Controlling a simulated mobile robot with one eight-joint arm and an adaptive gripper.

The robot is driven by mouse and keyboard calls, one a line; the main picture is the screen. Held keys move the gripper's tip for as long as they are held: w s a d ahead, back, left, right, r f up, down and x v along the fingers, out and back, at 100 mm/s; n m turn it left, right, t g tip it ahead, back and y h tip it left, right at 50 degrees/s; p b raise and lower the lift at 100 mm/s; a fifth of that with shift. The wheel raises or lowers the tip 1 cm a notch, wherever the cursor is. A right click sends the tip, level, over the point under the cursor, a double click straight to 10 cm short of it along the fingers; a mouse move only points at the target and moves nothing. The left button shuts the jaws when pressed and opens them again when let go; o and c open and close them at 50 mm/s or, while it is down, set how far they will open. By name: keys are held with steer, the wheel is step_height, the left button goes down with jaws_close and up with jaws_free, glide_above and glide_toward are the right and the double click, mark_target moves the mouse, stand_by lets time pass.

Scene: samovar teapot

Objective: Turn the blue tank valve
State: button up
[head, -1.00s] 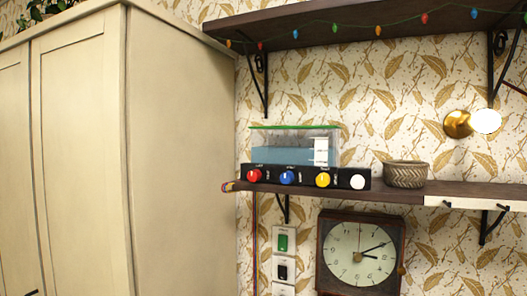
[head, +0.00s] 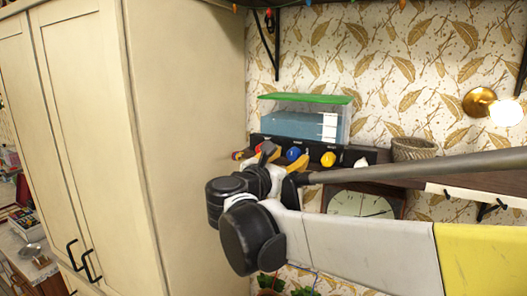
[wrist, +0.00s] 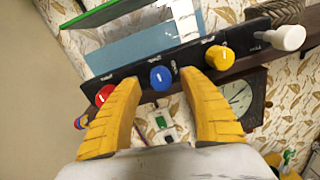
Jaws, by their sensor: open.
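The blue tank valve (wrist: 161,77) is a round blue knob with a white mark, on a black strip between a red valve (wrist: 104,94) and a yellow valve (wrist: 221,57). In the head view the blue valve (head: 293,154) shows just beyond my gripper (head: 272,152). In the wrist view my gripper (wrist: 157,85) has its two yellow fingers apart, one on each side of the blue valve in the picture. It is open and empty. Whether the fingers touch the valve or stop short of it, I cannot tell.
A clear tank (head: 305,120) with blue liquid and a green lid sits above the black strip. A white knob (wrist: 289,38) is at the strip's right end, near a woven bowl (head: 414,149). A tall cabinet (head: 195,130) stands at left; a clock (head: 365,203) hangs below.

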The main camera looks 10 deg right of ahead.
steer(key=shift+x, duration=1.4)
jaws_close()
